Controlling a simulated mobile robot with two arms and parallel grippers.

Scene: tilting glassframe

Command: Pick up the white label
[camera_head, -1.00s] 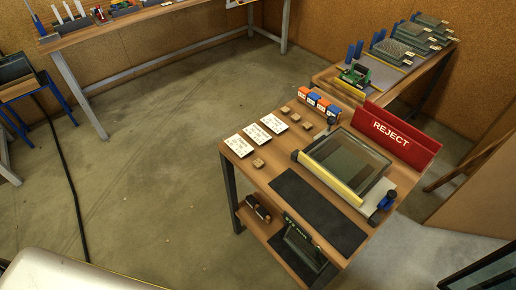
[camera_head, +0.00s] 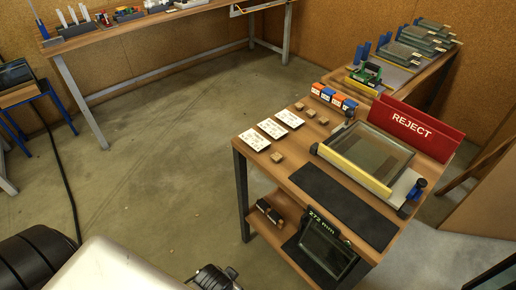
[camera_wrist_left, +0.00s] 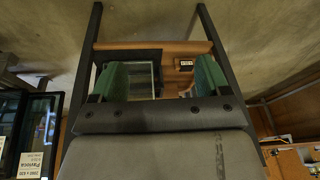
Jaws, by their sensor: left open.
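Three white labels with dark print lie flat in a slanted row on the left part of the wooden table in the head view: a front one (camera_head: 254,139), a middle one (camera_head: 272,128) and a far one (camera_head: 289,118). I cannot tell which one is meant. In the left wrist view my left gripper (camera_wrist_left: 158,78) is open, its two green fingers apart with nothing held between them. Beyond the fingers show a dark-framed panel (camera_wrist_left: 156,80) and a small dark item with a white tag (camera_wrist_left: 186,64). My right gripper is not in view.
Small wooden blocks (camera_head: 277,157) lie beside the labels. A glass frame with a yellow bar (camera_head: 355,170), a dark mat (camera_head: 340,205) and a red REJECT bin (camera_head: 412,128) take up the right side. Floor left of the table is clear.

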